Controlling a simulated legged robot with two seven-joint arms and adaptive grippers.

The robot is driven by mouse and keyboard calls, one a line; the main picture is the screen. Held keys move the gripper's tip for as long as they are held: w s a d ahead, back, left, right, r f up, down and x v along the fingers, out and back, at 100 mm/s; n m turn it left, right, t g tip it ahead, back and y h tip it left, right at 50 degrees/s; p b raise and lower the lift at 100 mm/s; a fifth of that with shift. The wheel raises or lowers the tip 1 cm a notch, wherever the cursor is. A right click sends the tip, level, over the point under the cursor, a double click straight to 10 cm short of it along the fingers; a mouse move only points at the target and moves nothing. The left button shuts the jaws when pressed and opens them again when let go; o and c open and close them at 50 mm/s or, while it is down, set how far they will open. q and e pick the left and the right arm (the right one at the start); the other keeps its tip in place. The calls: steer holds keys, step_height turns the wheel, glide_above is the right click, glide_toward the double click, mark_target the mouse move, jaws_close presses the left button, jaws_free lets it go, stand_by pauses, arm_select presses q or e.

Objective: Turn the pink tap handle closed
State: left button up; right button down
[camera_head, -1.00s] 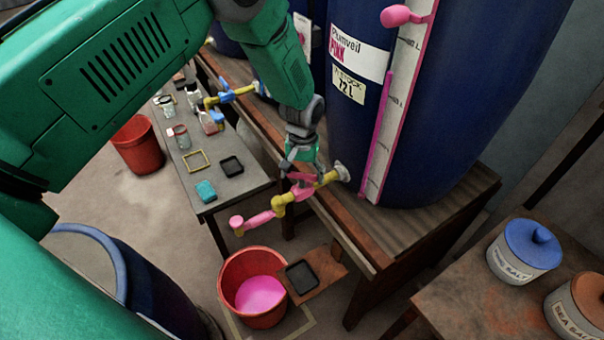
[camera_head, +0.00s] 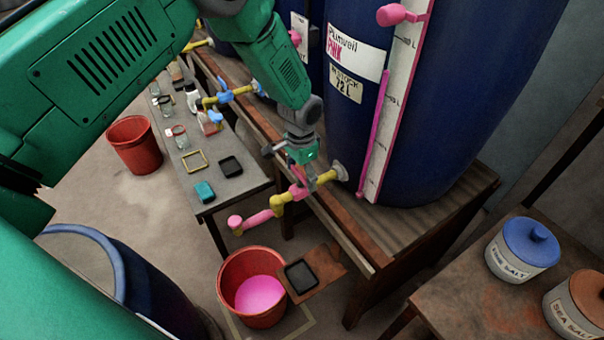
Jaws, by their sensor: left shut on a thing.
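The pink tap (camera_head: 327,178) comes out low on the dark blue vat (camera_head: 440,120) labelled Plumveil Pink. It has yellow pipe fittings and a pink spout (camera_head: 257,219) that reaches left. The pink tap handle (camera_head: 299,190) sits on the valve body, mostly hidden by my left gripper (camera_head: 301,168). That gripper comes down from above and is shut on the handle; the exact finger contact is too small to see. A red bucket (camera_head: 231,273) with pink liquid stands on the floor below the spout. No stream shows between spout and bucket. My right gripper is not in view.
The vat stands on a wooden bench (camera_head: 440,225). A blue-handled tap (camera_head: 225,94) sits further back. A low table (camera_head: 235,187) with jars and small trays is on the left. A blue barrel (camera_head: 150,275) stands front left. Lidded salt pots (camera_head: 522,250) are at the right.

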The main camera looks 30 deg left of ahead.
mark_target(299, 173)
arm_select(q)
steer(key=shift+s+f, duration=0.2)
steer(key=shift+s, duration=0.15)
steer(key=o, duration=1.1)
steer(key=shift+a, duration=0.1)
steer(key=shift+w+r, duration=0.1)
steer(key=shift+r, duration=0.05)
steer(key=shift+r, duration=0.1)
steer(key=shift+w+r, duration=0.15)
steer(key=shift+r, duration=0.1)
step_height(299, 173, up, 11)
steer(key=shift+r, duration=0.1)
